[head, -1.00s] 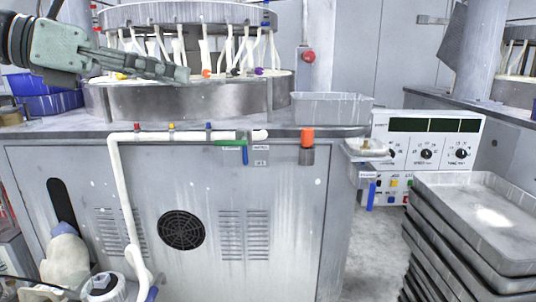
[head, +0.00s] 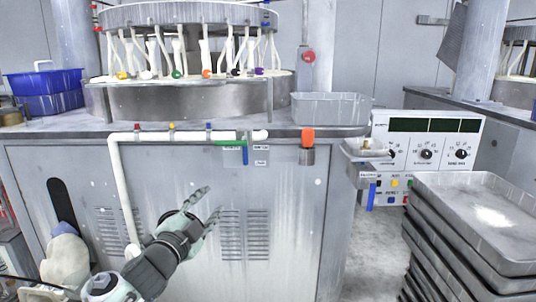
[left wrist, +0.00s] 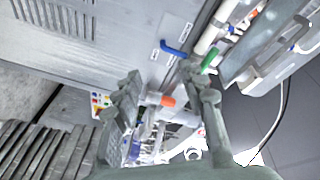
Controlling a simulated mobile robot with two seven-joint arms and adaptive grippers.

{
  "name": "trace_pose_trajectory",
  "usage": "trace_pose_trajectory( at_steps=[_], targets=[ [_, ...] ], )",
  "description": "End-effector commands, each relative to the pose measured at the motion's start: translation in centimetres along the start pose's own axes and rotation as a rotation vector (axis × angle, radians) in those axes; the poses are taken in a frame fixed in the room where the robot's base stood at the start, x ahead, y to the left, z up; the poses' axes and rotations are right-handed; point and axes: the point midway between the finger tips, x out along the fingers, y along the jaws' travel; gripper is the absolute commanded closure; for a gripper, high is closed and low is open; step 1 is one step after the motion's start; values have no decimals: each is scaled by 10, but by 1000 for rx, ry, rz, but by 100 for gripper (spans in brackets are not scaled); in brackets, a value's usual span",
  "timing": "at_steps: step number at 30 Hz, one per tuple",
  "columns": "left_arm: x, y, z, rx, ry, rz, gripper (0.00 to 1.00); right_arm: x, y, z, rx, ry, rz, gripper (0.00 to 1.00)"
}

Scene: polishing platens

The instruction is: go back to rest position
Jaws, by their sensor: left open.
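My left gripper (head: 207,204) is low in the head view, in front of the grey cabinet (head: 290,230) of the polishing machine. Its fingers are spread open with nothing between them. In the left wrist view the two fingers (left wrist: 165,88) stand apart, and the cabinet front, the orange part and the control box show beyond them. My right gripper is in neither view.
The polishing machine's round platen (head: 190,100) stands on the cabinet top, with a grey tray (head: 332,108) beside it. A white pipe (head: 118,190) runs down the cabinet front. A control box (head: 428,145) and stacked trays (head: 475,220) stand at the right.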

Motion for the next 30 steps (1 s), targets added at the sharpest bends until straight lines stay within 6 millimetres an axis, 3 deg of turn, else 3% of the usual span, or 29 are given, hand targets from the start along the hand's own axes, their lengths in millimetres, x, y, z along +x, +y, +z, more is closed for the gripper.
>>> trace_pose_trajectory(
  at_steps=[1,6,11,15,21,24,27,30],
  targets=[
    [-12,29,29,-80,-88,39,59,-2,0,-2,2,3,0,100],
    [-65,114,114,-299,-377,150,59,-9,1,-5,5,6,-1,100],
    [-138,191,177,-470,-641,247,59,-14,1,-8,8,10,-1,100],
    [-216,254,217,-600,-869,328,59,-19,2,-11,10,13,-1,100],
    [-330,322,246,-742,-1157,424,59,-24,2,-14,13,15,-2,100],
    [-372,341,250,-785,-1255,454,59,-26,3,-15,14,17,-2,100],
    [-396,352,252,-811,-1313,471,59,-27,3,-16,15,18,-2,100],
    [-406,356,252,-821,-1336,478,59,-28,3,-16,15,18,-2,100]
  ],
)
